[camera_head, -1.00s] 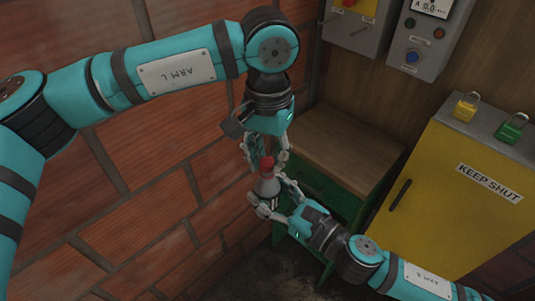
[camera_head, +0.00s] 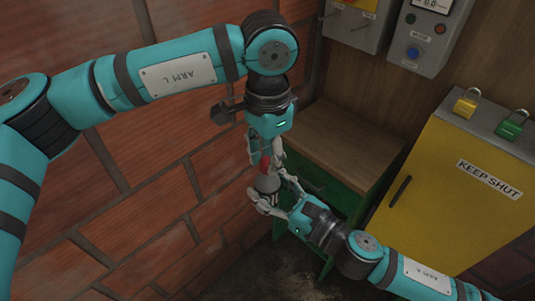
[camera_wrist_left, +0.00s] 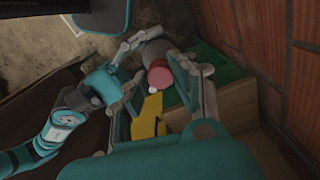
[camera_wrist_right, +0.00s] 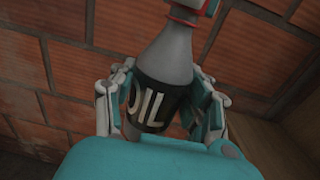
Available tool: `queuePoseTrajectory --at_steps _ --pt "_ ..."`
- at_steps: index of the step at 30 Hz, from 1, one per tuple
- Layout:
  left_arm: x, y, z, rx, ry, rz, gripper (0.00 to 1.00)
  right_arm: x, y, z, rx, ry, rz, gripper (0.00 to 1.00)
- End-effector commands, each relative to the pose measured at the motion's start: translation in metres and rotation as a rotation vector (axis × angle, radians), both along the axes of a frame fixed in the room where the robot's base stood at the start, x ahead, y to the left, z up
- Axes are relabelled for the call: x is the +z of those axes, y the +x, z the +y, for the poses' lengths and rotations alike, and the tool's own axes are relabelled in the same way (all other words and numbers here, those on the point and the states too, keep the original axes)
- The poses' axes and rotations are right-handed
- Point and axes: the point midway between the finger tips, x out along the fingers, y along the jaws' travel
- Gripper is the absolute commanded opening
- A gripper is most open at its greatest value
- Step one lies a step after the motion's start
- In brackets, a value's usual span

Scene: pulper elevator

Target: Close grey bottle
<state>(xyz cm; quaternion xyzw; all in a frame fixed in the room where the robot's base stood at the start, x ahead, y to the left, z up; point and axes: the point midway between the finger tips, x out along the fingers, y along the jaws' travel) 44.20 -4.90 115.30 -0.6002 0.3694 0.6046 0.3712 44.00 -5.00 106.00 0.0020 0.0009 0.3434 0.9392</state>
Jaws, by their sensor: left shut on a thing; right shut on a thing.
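The grey bottle (camera_wrist_right: 165,62) with a dark OIL label is held upright or nearly so in my right gripper (camera_wrist_right: 160,105), whose fingers close on the label from both sides. In the head view the bottle (camera_head: 267,184) stands out from the brick wall, with my right gripper (camera_head: 276,199) around its lower part. The red cap (camera_wrist_left: 159,76) is at the bottle's top, and a red part (camera_wrist_right: 190,9) shows at the neck. My left gripper (camera_head: 265,160) points down from above and is shut on the red cap. Its fingers partly hide the cap, and how far it is seated cannot be told.
A brick wall (camera_head: 130,220) is close on the left. A green cabinet with a wooden top (camera_head: 340,145) stands behind the grippers. A yellow cabinet (camera_head: 440,190) with padlocks is at the right, below grey control boxes (camera_head: 425,38).

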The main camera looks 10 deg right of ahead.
Motion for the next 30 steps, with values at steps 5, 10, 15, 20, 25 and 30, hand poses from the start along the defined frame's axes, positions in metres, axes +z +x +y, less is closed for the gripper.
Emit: queuePoseTrajectory --at_steps 5,10,15,20,25,30 --pt "0.0 0.0 0.0 -0.021 0.0 -0.001 0.16 0.0 0.0 0.0 0.0 0.0 0.0 0.0" --pt "0.0 0.0 0.0 -0.019 0.0 -0.001 0.3 0.0 0.0 0.0 0.0 0.001 0.001 0.0" --pt "0.0 0.0 0.0 -0.018 0.0 -0.001 0.48 0.0 0.0 0.0 0.0 0.0 0.0 0.0" --pt "0.0 0.0 0.0 -0.017 0.0 -0.001 0.48 0.0 0.0 0.0 0.0 0.0 0.0 0.0" --pt "0.005 0.001 0.0 -0.017 0.0 -0.002 0.48 0.0 0.0 0.0 0.0 0.001 -0.001 0.0" --pt "0.026 0.001 0.0 -0.017 -0.001 -0.003 0.48 0.0 0.0 0.0 0.0 0.001 -0.001 0.0"
